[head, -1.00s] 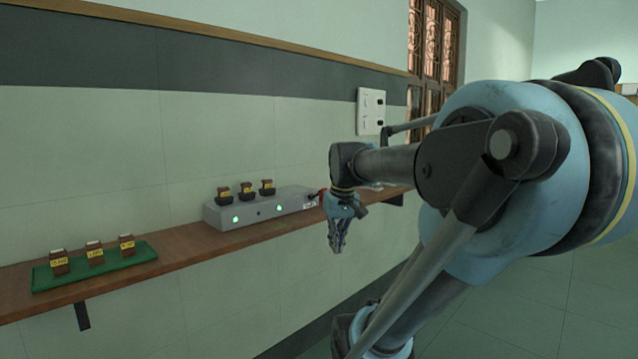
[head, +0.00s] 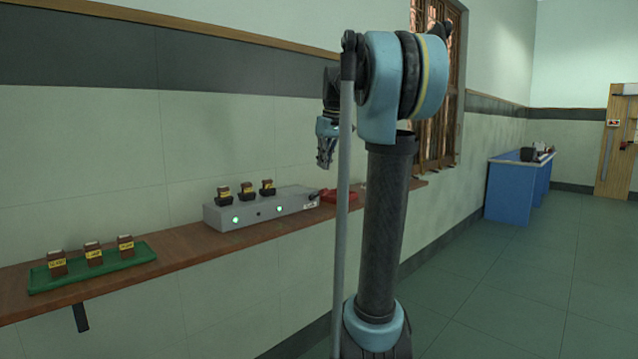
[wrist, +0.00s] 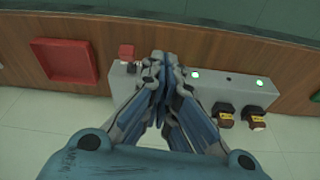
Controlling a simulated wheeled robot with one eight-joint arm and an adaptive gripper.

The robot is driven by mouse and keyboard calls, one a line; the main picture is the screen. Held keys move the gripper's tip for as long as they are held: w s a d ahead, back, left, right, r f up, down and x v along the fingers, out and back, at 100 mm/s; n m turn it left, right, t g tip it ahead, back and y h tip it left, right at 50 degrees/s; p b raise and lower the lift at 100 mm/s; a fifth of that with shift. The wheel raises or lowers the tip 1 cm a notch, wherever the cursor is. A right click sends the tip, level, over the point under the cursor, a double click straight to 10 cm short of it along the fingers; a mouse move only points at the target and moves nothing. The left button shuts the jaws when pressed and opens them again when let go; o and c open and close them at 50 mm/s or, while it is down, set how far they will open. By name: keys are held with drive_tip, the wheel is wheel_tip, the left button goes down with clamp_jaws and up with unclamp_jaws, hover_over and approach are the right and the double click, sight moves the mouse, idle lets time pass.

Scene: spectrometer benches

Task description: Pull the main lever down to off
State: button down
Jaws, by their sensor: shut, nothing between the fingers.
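At the far right of the head view a tall wooden board (head: 612,150) bears a small red and white label (head: 613,122) and a small dark fitting with some red (head: 625,145). It is too small to tell whether this is the main lever or how it is set. My gripper (head: 325,165) hangs pointing down above the shelf, near the right end of a grey box, far from the board. In the wrist view its fingers (wrist: 160,62) are together and empty, with the grey box (wrist: 230,78) beyond them.
The grey box carries green lights, dark holders with brown blocks and a red-topped part (wrist: 126,52). A red tray (head: 340,196) lies beside it on the wooden shelf (head: 180,248). A green tray (head: 95,275) holds brown blocks. A blue bench (head: 515,190) stands far right; floor between is clear.

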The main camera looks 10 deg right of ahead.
wheel_tip(320, 180, up, 5)
drive_tip(key=n, duration=0.1)
hover_over(319, 194)
drive_tip(key=shift+w+d+f, duration=0.1)
drive_tip(key=shift+w+d, duration=0.35)
drive_tip(key=shift+f, duration=0.1)
drive_tip(key=x, duration=1)
drive_tip(key=shift+a, duration=0.15)
drive_tip(key=shift+s+d+f, duration=0.2)
drive_tip(key=shift+s+f, duration=0.05)
drive_tip(key=shift+f, duration=0.2)
drive_tip(key=shift+s+d+f, duration=0.15)
drive_tip(key=shift+s+f, duration=0.15)
drive_tip(key=shift+f, duration=0.2)
drive_tip(key=shift+s+d+f, duration=0.25)
drive_tip(key=shift+s+f, duration=0.05)
drive_tip(key=shift+f, duration=0.4)
drive_tip(key=shift+s, duration=0.1)
